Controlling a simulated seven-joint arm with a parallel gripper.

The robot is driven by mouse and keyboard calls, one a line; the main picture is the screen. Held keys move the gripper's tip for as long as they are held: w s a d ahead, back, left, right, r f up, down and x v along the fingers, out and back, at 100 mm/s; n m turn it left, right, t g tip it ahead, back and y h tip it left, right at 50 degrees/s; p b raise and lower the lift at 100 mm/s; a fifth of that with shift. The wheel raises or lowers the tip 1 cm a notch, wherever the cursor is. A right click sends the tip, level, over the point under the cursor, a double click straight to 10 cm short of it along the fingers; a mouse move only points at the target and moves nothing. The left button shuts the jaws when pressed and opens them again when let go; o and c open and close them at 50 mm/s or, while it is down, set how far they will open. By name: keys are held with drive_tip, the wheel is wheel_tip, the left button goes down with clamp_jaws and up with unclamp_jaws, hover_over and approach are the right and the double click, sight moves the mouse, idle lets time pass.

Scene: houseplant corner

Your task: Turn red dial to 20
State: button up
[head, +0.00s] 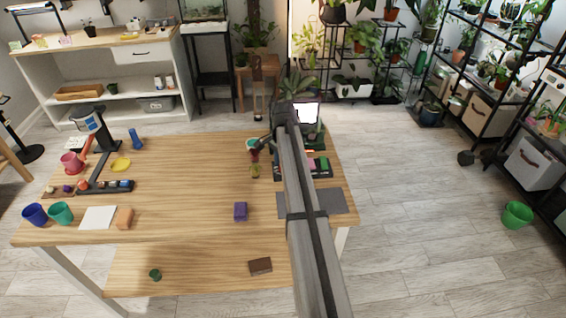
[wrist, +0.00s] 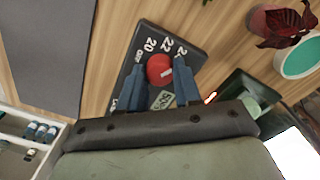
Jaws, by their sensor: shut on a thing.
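The red dial (wrist: 159,68) sits on a dark panel (wrist: 150,32) with white numbers, among them 20, 22 and 24 along one edge. A short white mark shows on the dial's face, pointing to the right in the wrist view, toward one finger; which number it lines up with I cannot tell. My gripper (wrist: 157,72) has its two blue fingers on either side of the dial and is shut on it. In the head view my arm hides the dial and most of the panel.
A bright screen (head: 308,112) is behind. A grey mat (head: 328,200) lies at the table's right edge. A purple block (head: 240,211) lies nearer; the table's middle is mostly clear.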

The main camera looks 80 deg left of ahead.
drive_tip(key=c, duration=0.5)
drive_tip(key=shift+o, duration=0.2)
drive_tip(key=shift+n, duration=0.3)
drive_tip(key=n, duration=0.3)
drive_tip(key=shift+n, duration=0.3)
drive_tip(key=n, duration=0.3)
drive_tip(key=shift+n, duration=0.3)
drive_tip(key=n, duration=0.4)
drive_tip(key=shift+n, duration=2)
